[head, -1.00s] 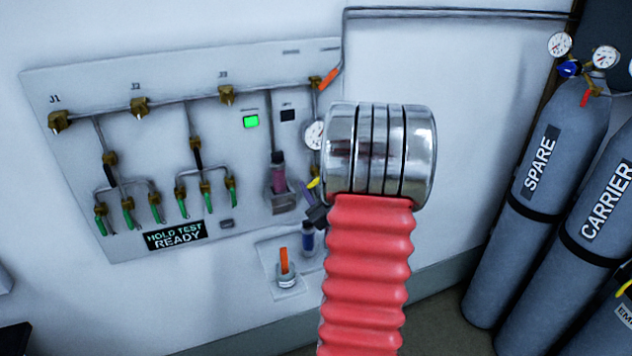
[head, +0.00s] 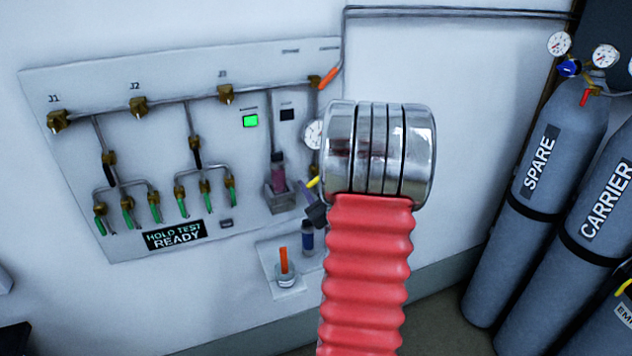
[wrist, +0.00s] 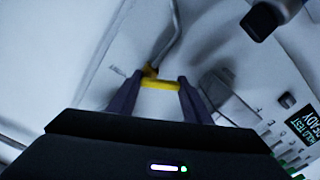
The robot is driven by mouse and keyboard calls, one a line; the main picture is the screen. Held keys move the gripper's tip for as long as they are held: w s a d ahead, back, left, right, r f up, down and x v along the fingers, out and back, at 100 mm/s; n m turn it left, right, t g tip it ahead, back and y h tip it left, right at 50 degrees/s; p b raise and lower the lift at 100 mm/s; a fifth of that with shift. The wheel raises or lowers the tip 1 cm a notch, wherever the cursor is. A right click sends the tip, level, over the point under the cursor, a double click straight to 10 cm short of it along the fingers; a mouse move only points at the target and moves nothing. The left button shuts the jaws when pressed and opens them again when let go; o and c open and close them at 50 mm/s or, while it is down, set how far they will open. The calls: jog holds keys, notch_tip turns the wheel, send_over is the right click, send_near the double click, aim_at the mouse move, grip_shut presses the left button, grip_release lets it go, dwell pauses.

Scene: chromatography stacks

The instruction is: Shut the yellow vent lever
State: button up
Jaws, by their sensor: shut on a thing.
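The yellow vent lever (wrist: 160,85) lies crosswise between the two purple fingers of my gripper (wrist: 158,92) in the wrist view. Its left end meets a yellowish fitting on a grey pipe. My gripper is shut on it. In the head view only a small yellow piece of the lever (head: 313,182) shows at the panel's lower right. A purple finger and the dark gripper body (head: 316,213) show just below it. My red ribbed arm with its chrome end hides the rest of the gripper and the valve there.
The wall panel (head: 70,180) carries brass valves, green-tipped outlets and a lit "HOLD TEST READY" sign (head: 175,235). A vial holder (head: 278,200) and a small shelf with an orange-handled piece (head: 284,260) are close left of my gripper. Gas cylinders (head: 535,200) stand at right.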

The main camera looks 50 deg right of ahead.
jog(key=shift+r, duration=0.15)
jog(key=shift+r+m, duration=0.25)
jog(key=shift+m, duration=1.2)
jog(key=shift+r+m, duration=0.25)
jog(key=shift+m, duration=1.2)
jog(key=shift+d, duration=0.1)
jog(key=o, duration=1.1)
jog(key=shift+c, duration=0.2)
jog(key=shift+s+f, duration=0.1)
